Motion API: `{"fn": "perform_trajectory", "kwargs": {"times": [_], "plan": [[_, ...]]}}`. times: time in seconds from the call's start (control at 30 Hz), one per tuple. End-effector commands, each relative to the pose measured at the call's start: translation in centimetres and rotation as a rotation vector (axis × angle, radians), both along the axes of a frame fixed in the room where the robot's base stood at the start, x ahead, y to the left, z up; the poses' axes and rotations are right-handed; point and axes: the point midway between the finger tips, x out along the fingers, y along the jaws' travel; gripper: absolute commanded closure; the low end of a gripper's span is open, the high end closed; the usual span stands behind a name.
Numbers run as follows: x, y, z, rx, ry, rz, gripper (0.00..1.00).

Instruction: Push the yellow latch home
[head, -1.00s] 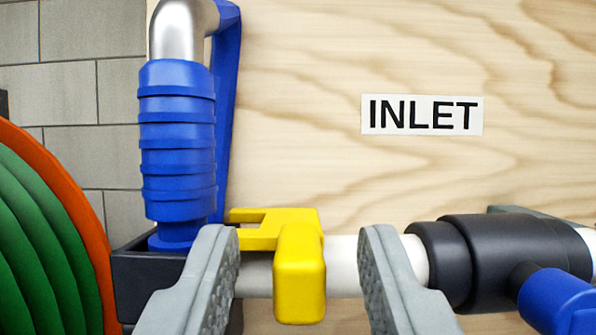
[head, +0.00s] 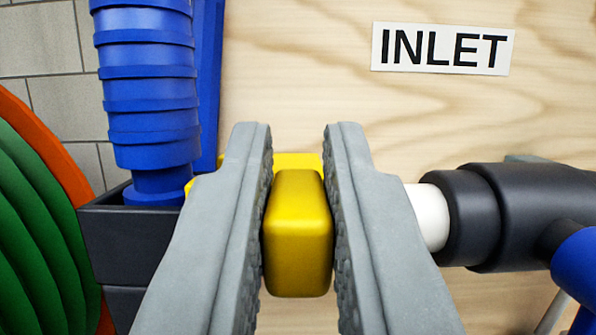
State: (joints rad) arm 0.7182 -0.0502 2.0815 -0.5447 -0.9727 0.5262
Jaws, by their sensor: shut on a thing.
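The yellow latch (head: 299,235) is in the middle of the head view, its block-shaped handle facing me. My gripper (head: 298,140) is shut on this handle, with one grey finger on its left side and one on its right. A yellow part of the latch shows behind the handle and a bit more at the left finger's outer edge. The rest of the latch is hidden by the fingers. The white pipe (head: 428,216) shows to the right of the right finger and is hidden behind the gripper.
A blue ribbed grip (head: 148,90) stands in a black holder (head: 125,240) at left. A green hose reel with an orange rim (head: 40,150) is at far left. A black fitting (head: 510,215) with a blue part is at right. An INLET label (head: 443,48) is on the wooden panel.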

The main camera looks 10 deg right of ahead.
Motion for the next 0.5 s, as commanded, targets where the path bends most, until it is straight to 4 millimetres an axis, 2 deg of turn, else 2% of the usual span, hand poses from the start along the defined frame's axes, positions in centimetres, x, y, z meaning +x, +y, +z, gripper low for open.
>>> {"fn": "perform_trajectory", "kwargs": {"times": [0.27,0.5], "plan": [[0.6,2.3,-0.1,0.001,0.002,0.002,1.0],[0.6,2.4,-0.1,0.001,0.002,0.002,1.0]]}}
